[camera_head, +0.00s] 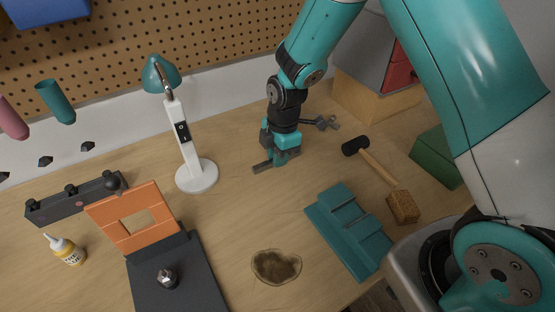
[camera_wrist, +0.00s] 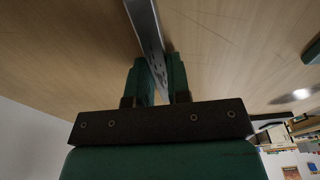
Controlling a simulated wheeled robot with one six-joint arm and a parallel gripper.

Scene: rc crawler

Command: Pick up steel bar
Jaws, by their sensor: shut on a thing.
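The steel bar (camera_wrist: 144,30) is a long, narrow grey piece in the wrist view, running from the top edge down between the fingers. My gripper (camera_wrist: 157,75) is shut on it, with one green finger on each side. In the head view, my gripper (camera_head: 279,160) points down at the back middle of the bench. The bar (camera_head: 261,168) sticks out to its left there, dark and small. The gripped part is hidden by the fingers. I cannot tell whether the bar touches the bench.
A white and teal lamp (camera_head: 197,176) stands left of my gripper. A black-headed hammer (camera_head: 378,167), a brown block (camera_head: 403,207) and a teal slotted block (camera_head: 350,232) lie to the right. An orange frame (camera_head: 112,215) stands at left. The bench by the brown stain (camera_head: 276,266) is open.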

